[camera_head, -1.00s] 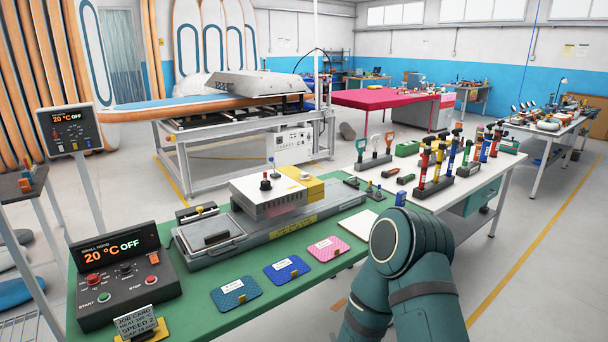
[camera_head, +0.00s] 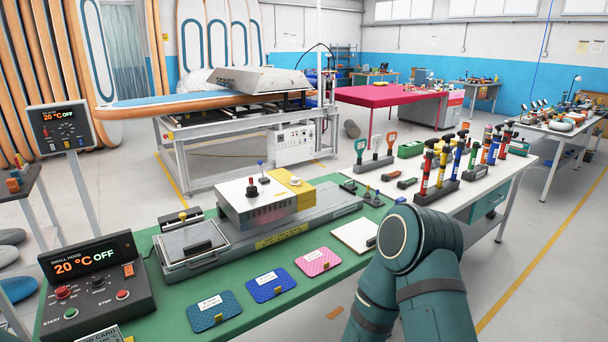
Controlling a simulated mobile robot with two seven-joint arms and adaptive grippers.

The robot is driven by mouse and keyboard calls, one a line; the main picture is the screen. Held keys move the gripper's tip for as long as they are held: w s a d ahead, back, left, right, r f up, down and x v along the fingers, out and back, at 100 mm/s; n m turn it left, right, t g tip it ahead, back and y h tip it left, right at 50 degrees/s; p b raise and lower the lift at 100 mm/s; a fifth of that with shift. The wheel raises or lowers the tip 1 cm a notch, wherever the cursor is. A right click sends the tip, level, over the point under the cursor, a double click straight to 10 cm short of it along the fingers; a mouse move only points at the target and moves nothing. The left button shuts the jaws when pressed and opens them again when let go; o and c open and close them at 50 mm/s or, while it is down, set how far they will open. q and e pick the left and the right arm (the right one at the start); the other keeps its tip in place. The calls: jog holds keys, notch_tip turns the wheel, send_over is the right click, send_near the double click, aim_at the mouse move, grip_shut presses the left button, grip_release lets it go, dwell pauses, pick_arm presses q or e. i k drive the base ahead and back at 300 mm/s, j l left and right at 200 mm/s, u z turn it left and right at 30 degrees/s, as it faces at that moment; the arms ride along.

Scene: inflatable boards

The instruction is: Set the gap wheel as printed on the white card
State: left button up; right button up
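On the green bench a grey press (camera_head: 280,228) carries a white box with a red-and-black knob (camera_head: 252,188) and a yellow block with a round knob (camera_head: 295,181). I cannot tell which part is the gap wheel. A dark control box (camera_head: 95,288) reads "20 °C OFF" and has START and STOP buttons. One of my arms rises at the lower right, over the bench's right side.
Three textured pads, teal (camera_head: 214,312), blue (camera_head: 269,286) and pink (camera_head: 317,262), lie along the bench front. A white square board (camera_head: 353,236) lies right of them. A white table with upright coloured tools (camera_head: 445,172) adjoins at right. Floor right of it is clear.

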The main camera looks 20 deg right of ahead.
aim_at(295, 180)
jog(key=i+l, duration=0.2)
jog(key=l, duration=0.2)
jog(key=i+l, duration=0.15)
jog(key=l, duration=0.2)
jog(key=i+l, duration=0.2)
jog(key=l, duration=0.2)
jog(key=i+l, duration=0.15)
jog(key=l, duration=0.25)
jog(key=i+l, duration=0.2)
jog(key=l, duration=0.15)
